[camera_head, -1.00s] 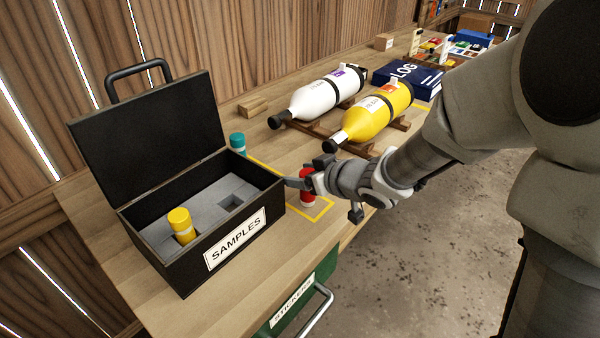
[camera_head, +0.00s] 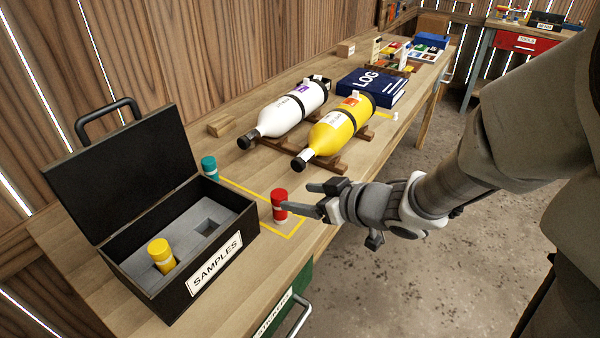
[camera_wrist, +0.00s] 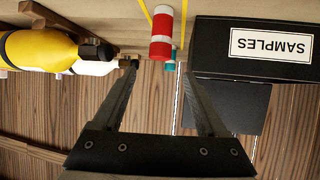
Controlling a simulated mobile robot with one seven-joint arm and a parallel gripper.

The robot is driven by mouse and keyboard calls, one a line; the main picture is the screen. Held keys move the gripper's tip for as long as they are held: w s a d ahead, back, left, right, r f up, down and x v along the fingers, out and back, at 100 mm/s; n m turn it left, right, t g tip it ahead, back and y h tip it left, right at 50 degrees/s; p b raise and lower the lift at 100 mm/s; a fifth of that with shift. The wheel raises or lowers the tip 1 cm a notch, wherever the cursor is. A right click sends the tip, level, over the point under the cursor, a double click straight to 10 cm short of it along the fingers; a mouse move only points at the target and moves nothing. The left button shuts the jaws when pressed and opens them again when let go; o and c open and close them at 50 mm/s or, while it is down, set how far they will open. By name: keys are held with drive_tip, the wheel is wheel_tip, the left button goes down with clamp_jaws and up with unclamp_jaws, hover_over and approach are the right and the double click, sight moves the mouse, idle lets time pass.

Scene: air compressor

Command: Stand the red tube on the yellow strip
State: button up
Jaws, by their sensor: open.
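The red tube (camera_head: 279,205) with a white band stands upright on the wooden bench, inside the yellow strip (camera_head: 289,236) taped as an outline there. Its base appears to be on bare wood beside the tape; exact contact is hard to tell. My gripper (camera_head: 318,198) is open and empty, just right of the tube, with its fingers pointing toward it. In the wrist view, which is upside down, the red tube (camera_wrist: 161,35) shows beyond and between the two open fingers (camera_wrist: 159,70), with yellow strip lines (camera_wrist: 184,18) on both sides.
The open black SAMPLES case (camera_head: 215,264) stands left of the tube, holding a yellow tube (camera_head: 161,254) beside an empty square slot. A teal tube (camera_head: 209,167) stands behind the case. White (camera_head: 290,108) and yellow (camera_head: 338,130) bottles lie on wooden cradles behind, near a blue LOG book (camera_head: 372,87).

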drive_tip(key=d+r+m+t+h, duration=0.1)
drive_tip(key=d+r+m+h, duration=0.3)
drive_tip(key=d, duration=0.4)
drive_tip(key=d+r+m+t+h, duration=0.2)
drive_tip(key=d+r+h, duration=0.25)
drive_tip(key=d, duration=0.25)
drive_tip(key=s+m+g, duration=0.3)
drive_tip(key=s+g, duration=0.2)
drive_tip(key=s, duration=1.2)
drive_tip(key=shift+r+m+g, duration=0.3)
drive_tip(key=shift+d+r+h, duration=0.1)
drive_tip(key=shift+h, duration=0.15)
wheel_tip(320, 180, up, 15)
drive_tip(key=p, duration=1.5)
drive_tip(key=c, duration=0.4)
